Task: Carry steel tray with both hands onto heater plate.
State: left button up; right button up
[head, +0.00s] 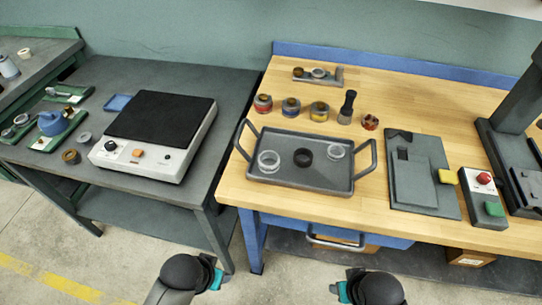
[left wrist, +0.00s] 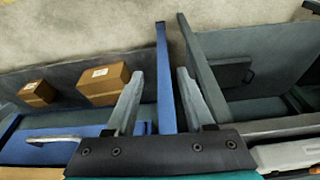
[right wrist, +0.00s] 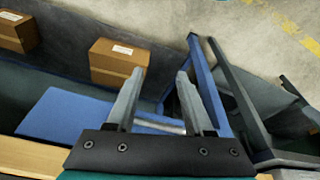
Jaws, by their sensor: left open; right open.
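The steel tray (head: 300,188) is dark grey with a raised handle at its left and right ends. It sits on the wooden workbench and holds two clear rings and a dark ring. The heater plate (head: 160,115) has a flat black top on a white body with knobs and stands on the grey table to the left. In the left wrist view my left gripper (left wrist: 157,95) is open and empty. In the right wrist view my right gripper (right wrist: 156,92) is open and empty.
Several small jars (head: 290,106) and a brush (head: 347,107) stand behind the tray. A grey fixture (head: 422,180) and a button box (head: 484,200) are to its right. A blue dish (head: 118,103) lies beside the heater. A gap separates the two benches. The heater top is clear.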

pick_arm(q)
jog(key=w+d+r+t+h+p, duration=0.15)
jog(key=w+r, duration=0.35)
jog(key=r, duration=0.6)
pick_arm(e)
jog(key=w+a+r+t, duration=0.1)
jog(key=w+a+r, duration=0.1)
jog(key=w+r, duration=0.5)
jog(key=w+a+r, duration=0.2)
jog(key=w+r, duration=0.2)
jog(key=r, duration=0.7)
pick_arm(q)
jog(key=n, duration=0.1)
send_near(237, 140)
jog(key=a+r, duration=0.1)
jog(key=shift+w+a+r+h, duration=0.1)
jog(key=shift+a+r+h, duration=0.1)
jog(key=shift+h, duration=0.15)
pick_arm(e)
jog(key=w+d+r+m+h, duration=0.2)
jog(key=w+d+r, duration=0.4)
jog(key=w+r, duration=0.4)
jog(key=w+h, duration=0.1)
jog(key=w, duration=0.1)
jog(key=shift+w+d+r+m, duration=0.15)
jog(key=shift+w+d+m, duration=0.05)
jog(key=shift+w+m, duration=0.2)
pick_arm(q)
jog(key=shift+f, duration=0.1)
